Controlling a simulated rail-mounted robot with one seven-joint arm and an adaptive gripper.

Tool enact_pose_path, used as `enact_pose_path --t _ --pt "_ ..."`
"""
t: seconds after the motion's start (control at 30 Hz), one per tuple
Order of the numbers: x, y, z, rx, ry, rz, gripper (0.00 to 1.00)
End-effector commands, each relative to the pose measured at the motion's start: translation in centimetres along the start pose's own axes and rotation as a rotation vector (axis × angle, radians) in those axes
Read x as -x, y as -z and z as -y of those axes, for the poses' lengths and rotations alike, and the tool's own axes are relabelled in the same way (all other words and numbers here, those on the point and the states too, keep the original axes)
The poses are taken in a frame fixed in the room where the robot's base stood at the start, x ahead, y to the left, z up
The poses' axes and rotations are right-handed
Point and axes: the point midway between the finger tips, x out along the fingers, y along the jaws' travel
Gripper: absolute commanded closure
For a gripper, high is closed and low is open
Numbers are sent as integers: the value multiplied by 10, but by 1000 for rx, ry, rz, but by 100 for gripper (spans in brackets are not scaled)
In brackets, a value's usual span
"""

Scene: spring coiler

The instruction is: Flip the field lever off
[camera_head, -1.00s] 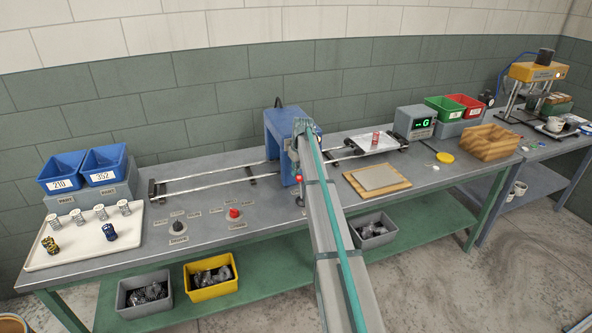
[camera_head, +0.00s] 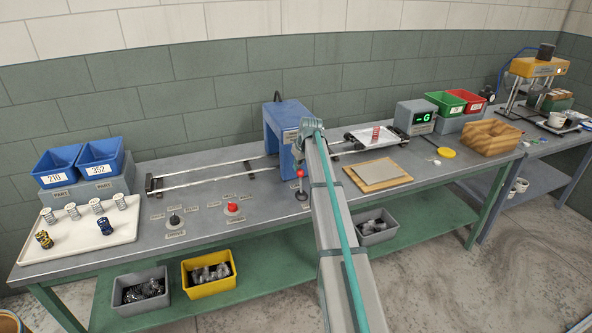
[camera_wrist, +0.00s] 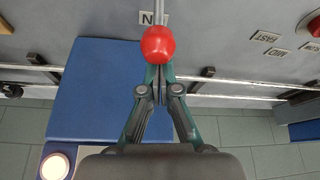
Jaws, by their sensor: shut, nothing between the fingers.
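The field lever, a thin metal rod with a round red knob (camera_wrist: 157,44), points toward the wrist camera. In the head view its red knob (camera_head: 300,173) shows at the front of the blue arch-shaped housing (camera_head: 283,138), left of my arm. My gripper (camera_wrist: 160,76) is shut and empty. Its fingertips lie just below the knob in the wrist view and are partly hidden by it; I cannot tell whether they touch. The rod covers part of a label (camera_wrist: 147,18) showing an "N". In the head view my fingers are hidden behind my arm.
A red button (camera_head: 232,208) and a black knob (camera_head: 175,220) sit on the bench left of the lever. Two rails (camera_head: 215,173) run through the housing to a carriage with a spring (camera_head: 375,133). A wooden-framed pad (camera_head: 377,174) lies right of my arm.

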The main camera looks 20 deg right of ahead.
Motion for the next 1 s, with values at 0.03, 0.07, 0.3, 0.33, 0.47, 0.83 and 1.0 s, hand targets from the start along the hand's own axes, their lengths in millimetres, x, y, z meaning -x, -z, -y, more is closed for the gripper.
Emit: enact_pose_path --t 0.03,0.07,0.3,0.33,0.47,0.83,1.0 --pt "-2 -15 3 1 -8 -36 100" --pt "0 -18 4 2 -13 -61 100" --pt "11 -39 9 15 -49 -257 100" --pt "13 -42 9 16 -53 -278 100" --pt "18 -50 11 22 -68 -365 100" --pt "25 -60 13 25 -72 -387 100" --pt "26 -62 13 25 -71 -384 100"
